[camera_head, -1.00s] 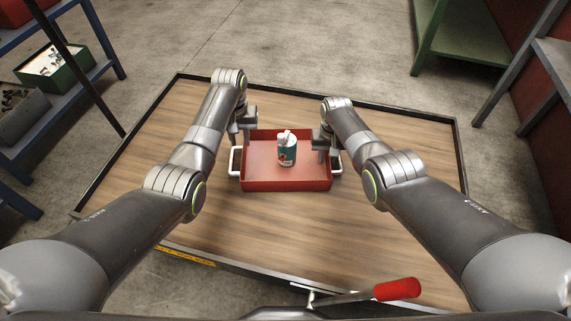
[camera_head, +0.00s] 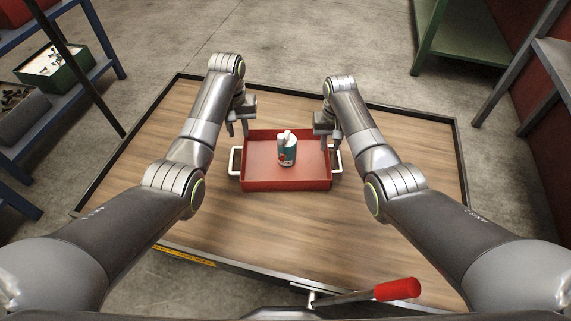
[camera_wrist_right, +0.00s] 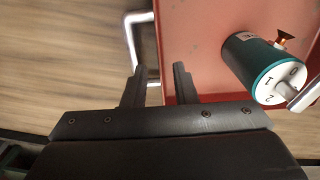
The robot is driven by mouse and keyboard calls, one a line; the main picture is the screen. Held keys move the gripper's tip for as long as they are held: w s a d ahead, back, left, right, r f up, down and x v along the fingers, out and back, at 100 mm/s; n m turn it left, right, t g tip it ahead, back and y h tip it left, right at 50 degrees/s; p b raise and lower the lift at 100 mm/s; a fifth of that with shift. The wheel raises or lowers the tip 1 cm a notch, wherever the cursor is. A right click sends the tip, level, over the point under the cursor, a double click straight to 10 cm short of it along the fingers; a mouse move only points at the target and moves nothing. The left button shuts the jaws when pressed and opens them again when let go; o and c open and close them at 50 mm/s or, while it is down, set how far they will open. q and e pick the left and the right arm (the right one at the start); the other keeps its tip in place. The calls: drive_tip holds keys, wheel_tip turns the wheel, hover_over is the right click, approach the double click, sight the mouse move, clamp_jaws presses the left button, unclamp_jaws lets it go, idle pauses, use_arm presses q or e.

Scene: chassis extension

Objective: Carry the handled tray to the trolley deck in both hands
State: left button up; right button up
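The red handled tray (camera_head: 262,183) sits on the wooden trolley deck (camera_head: 290,222). It has a white handle at its left (camera_head: 235,161) and right (camera_head: 337,162) ends. My left gripper (camera_head: 238,130) is open and empty, above and behind the left handle. My right gripper (camera_head: 328,136) is open and empty near the tray's far right corner. In the right wrist view its fingers (camera_wrist_right: 158,76) are spread, with the white handle (camera_wrist_right: 130,42) and tray wall beyond them.
A dark raised rim (camera_head: 330,97) edges the deck. A red-gripped lever (camera_head: 397,289) is at the near side. A blue shelf (camera_head: 75,85) with bins stands left, a green shelf (camera_head: 455,40) back right. Bare deck surrounds the tray.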

drive_tip(key=shift+r, duration=2.8)
drive_tip(key=shift+r, duration=0.1)
